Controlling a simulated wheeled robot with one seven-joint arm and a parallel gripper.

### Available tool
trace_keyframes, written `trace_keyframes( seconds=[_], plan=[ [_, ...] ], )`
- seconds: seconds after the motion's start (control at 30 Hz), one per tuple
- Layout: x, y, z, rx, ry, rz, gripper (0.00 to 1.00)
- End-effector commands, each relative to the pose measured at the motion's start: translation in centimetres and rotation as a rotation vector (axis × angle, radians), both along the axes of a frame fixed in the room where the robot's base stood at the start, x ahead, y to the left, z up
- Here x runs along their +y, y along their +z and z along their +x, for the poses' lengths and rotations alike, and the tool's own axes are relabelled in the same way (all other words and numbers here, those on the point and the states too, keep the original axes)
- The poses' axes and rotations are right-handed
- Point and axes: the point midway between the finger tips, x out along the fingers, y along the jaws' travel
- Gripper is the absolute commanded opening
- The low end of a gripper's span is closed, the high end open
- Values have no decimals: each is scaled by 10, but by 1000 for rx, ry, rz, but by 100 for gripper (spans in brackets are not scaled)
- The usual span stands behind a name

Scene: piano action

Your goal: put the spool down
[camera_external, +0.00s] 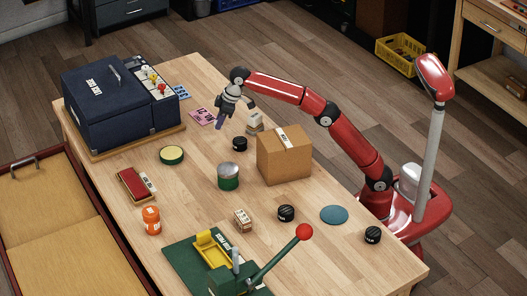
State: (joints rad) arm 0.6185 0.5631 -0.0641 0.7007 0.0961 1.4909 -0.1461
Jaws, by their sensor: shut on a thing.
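My gripper (221,118) hangs over the far part of the wooden table (190,220), pointing down. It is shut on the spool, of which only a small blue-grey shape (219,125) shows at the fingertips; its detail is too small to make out. The held thing appears to be above the tabletop, but the exact gap cannot be told. A small black round container (239,144) stands just below and to the right of the gripper in the picture.
A cardboard box (284,158) and a small stack (255,122) stand right of the gripper. A dark blue case (110,105) is at left, with pink cards (202,117) between. A green tin (228,177) and a lever press (240,268) are nearer.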

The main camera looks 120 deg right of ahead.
Motion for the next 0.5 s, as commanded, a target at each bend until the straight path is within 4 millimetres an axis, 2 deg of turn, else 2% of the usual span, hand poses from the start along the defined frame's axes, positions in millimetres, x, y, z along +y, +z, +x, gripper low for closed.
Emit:
trace_keyframes(
  seconds=[0.03,0.1,0.23,0.4,0.5],
  plan=[
    [26,5,19,-1,56,-1,6],
    [57,8,39,-2,123,0,6],
    [108,13,66,-2,229,0,6],
    [150,16,83,0,315,0,6],
    [163,17,88,0,341,0,6]
  ],
)
